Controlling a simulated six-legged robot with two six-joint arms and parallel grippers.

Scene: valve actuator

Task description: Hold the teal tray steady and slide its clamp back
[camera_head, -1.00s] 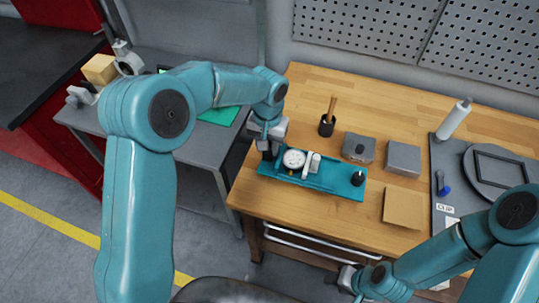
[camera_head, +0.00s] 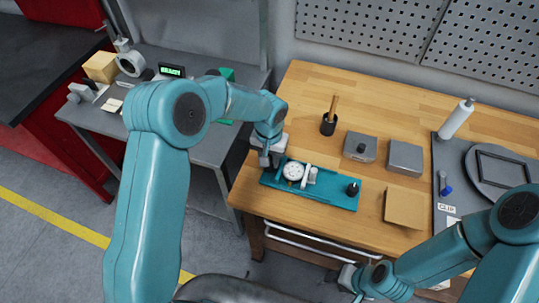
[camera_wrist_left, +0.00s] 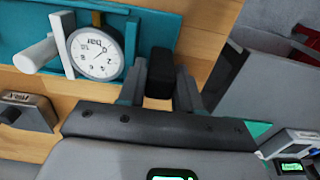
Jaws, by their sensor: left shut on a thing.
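The teal tray (camera_head: 335,194) lies on the wooden bench near its front left corner. A white round gauge (camera_head: 294,171) and a white clamp (camera_head: 311,175) stand on it, side by side; a black knob (camera_head: 352,189) is at its right end. My left gripper (camera_head: 266,158) is at the tray's left end. In the left wrist view it is shut on a black block (camera_wrist_left: 159,75), with the gauge (camera_wrist_left: 97,52) and clamp (camera_wrist_left: 62,45) beside it. My right gripper (camera_head: 348,279) is in front of the bench, away from the tray; its fingers are unclear.
A cardboard-coloured pad (camera_head: 405,208) lies to the right. A grey side table (camera_head: 205,145) with a green-lit display (camera_head: 172,71) stands left.

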